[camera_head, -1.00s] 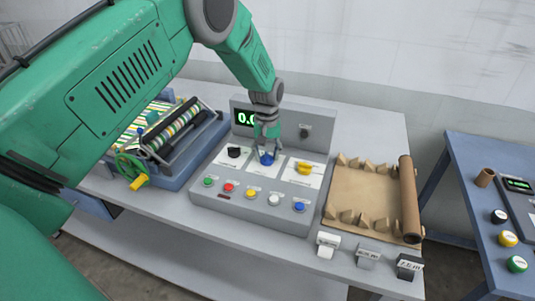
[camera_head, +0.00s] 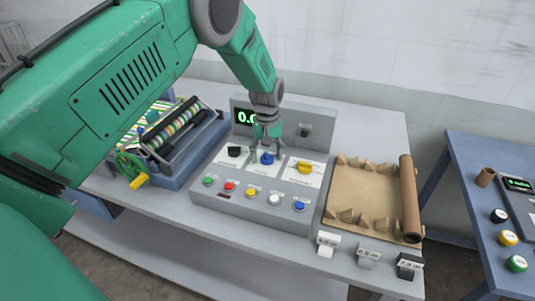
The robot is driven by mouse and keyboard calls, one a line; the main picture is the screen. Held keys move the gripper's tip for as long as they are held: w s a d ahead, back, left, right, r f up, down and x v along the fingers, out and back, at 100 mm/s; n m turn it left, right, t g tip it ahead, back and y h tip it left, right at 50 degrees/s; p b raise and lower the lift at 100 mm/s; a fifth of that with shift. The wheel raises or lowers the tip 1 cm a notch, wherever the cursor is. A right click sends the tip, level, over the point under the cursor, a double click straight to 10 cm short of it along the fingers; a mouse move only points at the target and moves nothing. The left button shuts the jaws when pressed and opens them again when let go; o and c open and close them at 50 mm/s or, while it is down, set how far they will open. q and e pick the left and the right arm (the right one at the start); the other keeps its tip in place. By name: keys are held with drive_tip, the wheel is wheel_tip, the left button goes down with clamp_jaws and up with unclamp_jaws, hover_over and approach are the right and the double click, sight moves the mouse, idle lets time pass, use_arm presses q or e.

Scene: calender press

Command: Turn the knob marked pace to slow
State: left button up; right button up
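A grey control panel (camera_head: 250,206) on the table carries three knobs on white label plates: a black knob (camera_head: 234,151), a blue knob (camera_head: 267,158) and a yellow knob (camera_head: 305,167). The label print is too small to read, so I cannot tell which knob is marked pace. My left gripper (camera_head: 268,149) points down right at the blue knob, with its fingers spread apart. The blue knob shows between and below the fingertips; whether they touch it is unclear. My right gripper is out of view.
Several coloured buttons (camera_head: 251,194) line the panel's front, below a green display (camera_head: 246,117). A roller press with a green handwheel (camera_head: 130,164) stands left. A brown sheet with a roll (camera_head: 410,200) lies right. Labelled blocks (camera_head: 367,257) sit at the front edge.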

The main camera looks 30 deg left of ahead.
sight(267, 154)
use_arm(q)
wheel_tip(267, 154, up, 12)
drive_tip(key=shift+w, duration=0.15)
idle(0.5)
idle(0.3)
drive_tip(key=shift+f, duration=0.15)
